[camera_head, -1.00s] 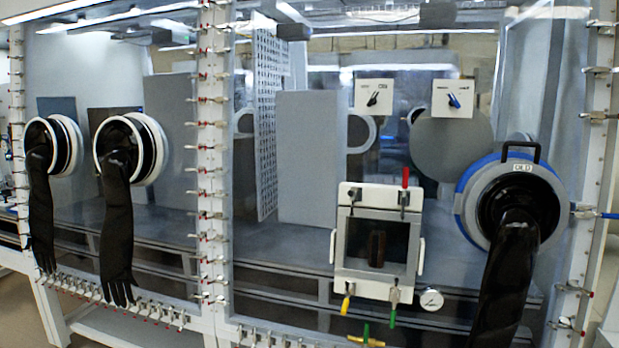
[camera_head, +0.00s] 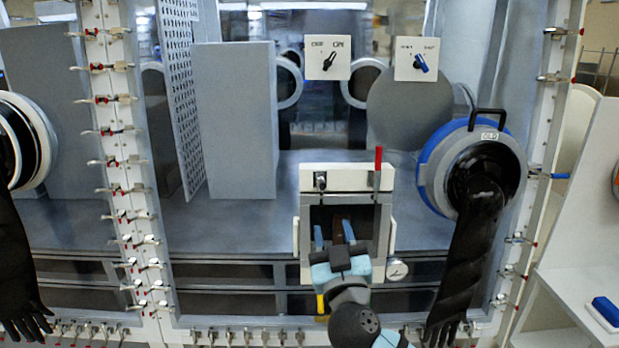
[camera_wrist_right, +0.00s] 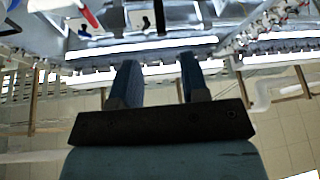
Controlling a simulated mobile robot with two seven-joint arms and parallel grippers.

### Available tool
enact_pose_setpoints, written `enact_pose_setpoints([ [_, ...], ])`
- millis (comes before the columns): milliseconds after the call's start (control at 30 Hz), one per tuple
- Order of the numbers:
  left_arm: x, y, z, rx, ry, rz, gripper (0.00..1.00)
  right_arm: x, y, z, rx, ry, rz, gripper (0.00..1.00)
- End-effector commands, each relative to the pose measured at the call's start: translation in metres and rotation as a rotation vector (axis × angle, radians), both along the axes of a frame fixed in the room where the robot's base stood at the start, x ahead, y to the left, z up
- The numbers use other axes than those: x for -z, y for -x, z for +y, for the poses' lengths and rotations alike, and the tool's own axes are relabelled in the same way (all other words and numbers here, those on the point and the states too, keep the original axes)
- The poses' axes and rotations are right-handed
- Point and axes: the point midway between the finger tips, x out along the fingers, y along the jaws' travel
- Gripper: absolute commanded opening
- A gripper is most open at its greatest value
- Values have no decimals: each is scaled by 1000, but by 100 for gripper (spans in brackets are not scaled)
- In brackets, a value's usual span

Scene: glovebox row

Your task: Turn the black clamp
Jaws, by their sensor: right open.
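The black clamp (camera_head: 320,181) is on the upper left of the white frame of the small hatch (camera_head: 346,177) in the head view. Its dark handle looks short. My right gripper (camera_head: 333,234) is in front of the hatch, below the black clamp and apart from it in the picture. Its two blue fingers are open with nothing between them, as the right wrist view (camera_wrist_right: 157,65) also shows. Small dark parts show beyond the fingers there, but I cannot tell which is the black clamp. My left gripper is out of view.
A red-handled clamp (camera_head: 377,168) stands upright at the hatch's upper right. A yellow handle (camera_head: 320,303) is at the lower left. A round gauge (camera_head: 397,270) sits right of my gripper. A black glove (camera_head: 468,250) hangs from the blue-ringed port (camera_head: 432,170) at right.

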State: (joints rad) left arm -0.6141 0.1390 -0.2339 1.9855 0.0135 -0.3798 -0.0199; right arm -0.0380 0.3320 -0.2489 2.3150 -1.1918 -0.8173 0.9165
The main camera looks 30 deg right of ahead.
Motion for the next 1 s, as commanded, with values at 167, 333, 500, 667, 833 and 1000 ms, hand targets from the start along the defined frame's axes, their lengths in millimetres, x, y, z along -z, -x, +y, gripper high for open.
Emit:
enact_pose_setpoints([
  [167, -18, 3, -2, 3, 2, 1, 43, -20, -31, -14, 1, 6, -1, 41],
  [333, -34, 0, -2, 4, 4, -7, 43, -33, -62, -28, 1, 4, 0, 41],
  [500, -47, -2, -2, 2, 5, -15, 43, -42, -87, -39, 2, 3, 1, 41],
  [667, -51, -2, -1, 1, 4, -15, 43, -46, -100, -44, 0, 2, 2, 41],
  [833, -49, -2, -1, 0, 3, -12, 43, -46, -104, -46, 0, 1, 3, 41],
  [1000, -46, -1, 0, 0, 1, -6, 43, -46, -104, -46, 0, 1, 3, 41],
])
